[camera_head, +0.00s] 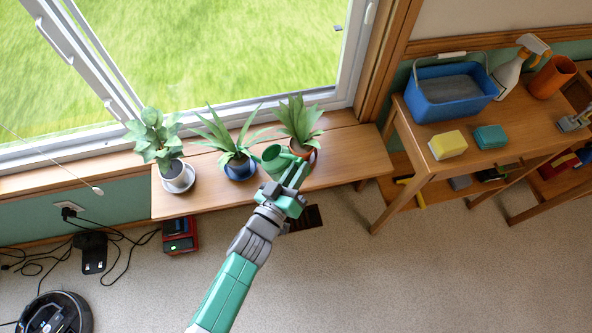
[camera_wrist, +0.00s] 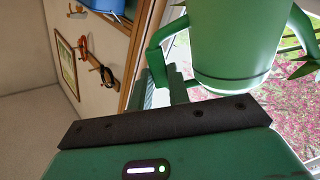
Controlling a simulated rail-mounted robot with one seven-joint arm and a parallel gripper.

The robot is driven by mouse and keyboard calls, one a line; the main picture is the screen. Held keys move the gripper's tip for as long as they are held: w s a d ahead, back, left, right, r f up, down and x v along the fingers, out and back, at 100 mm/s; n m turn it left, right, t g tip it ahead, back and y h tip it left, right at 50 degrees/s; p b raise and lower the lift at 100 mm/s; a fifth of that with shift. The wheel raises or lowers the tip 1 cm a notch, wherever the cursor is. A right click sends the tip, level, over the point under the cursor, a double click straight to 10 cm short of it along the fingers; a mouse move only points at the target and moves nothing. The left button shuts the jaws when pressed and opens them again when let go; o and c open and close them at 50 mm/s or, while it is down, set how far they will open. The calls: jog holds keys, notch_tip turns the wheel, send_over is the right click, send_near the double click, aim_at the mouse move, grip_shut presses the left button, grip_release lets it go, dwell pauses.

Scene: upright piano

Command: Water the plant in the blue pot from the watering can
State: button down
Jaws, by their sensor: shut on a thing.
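The blue pot (camera_head: 241,170) with a long-leaved plant (camera_head: 226,137) stands in the middle of the wooden shelf under the window. My gripper (camera_head: 291,178) is shut on the green watering can (camera_head: 277,158), to the right of the blue pot and in front of the right-hand plant. In the wrist view the can (camera_wrist: 232,45) fills the upper right, with its handle (camera_wrist: 158,50) at my gripper's fingers (camera_wrist: 168,88). I cannot tell the spout's direction or whether the can is tilted.
A white pot (camera_head: 179,182) with a leafy plant stands left. A reddish-brown pot (camera_head: 313,158) is partly hidden behind the can. A side table (camera_head: 424,168) with a blue bucket (camera_head: 451,95) stands right. The shelf's right end (camera_head: 360,158) is clear.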

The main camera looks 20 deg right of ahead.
dwell(0.5)
jog(key=shift+w+a+r+n+p, duration=0.1)
jog(key=shift+w+r+n+p, duration=0.1)
jog(key=shift+r+n+p, duration=0.35)
jog(key=shift+r, duration=0.2)
jog(key=shift+w+a+r, duration=0.2)
jog(key=shift+r, duration=0.35)
jog(key=shift+n, duration=0.25)
jog(key=shift+w+a+r+n+p, duration=0.3)
jog(key=shift+w+r+n+p, duration=0.1)
jog(key=shift+r, duration=0.25)
dwell(1.3)
